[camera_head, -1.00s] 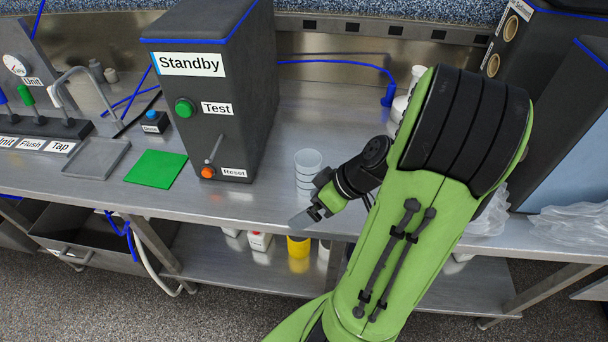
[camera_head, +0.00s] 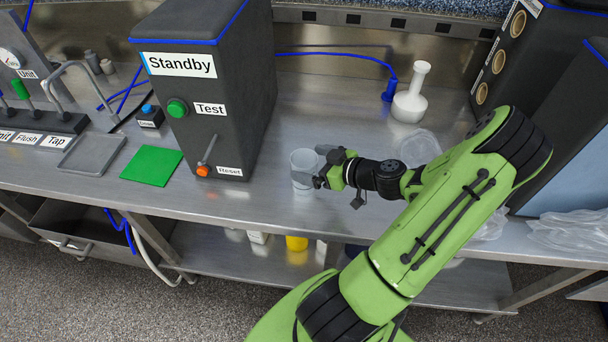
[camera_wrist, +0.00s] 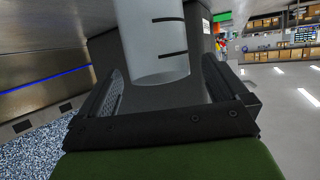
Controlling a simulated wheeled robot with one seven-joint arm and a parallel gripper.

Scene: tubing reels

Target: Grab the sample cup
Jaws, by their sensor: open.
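The sample cup (camera_head: 302,167) is a translucent, whitish cup standing upright on the steel bench, just right of the dark Standby box. My gripper (camera_head: 320,166) is at the cup's right side, low over the bench, with its fingers pointing left. The jaws are open, with one finger on the far side of the cup and one on the near side. In the wrist view the cup (camera_wrist: 155,40), with dark marks on its wall, shows between the spread fingers of my gripper (camera_wrist: 163,72). I cannot tell whether either finger touches it.
The Standby box (camera_head: 205,110) stands close left of the cup. A white flask-like vessel (camera_head: 412,95) stands behind my wrist, and a clear round item (camera_head: 420,148) lies beside the arm. A green mat (camera_head: 152,167) lies left. The bench's front edge is near the cup.

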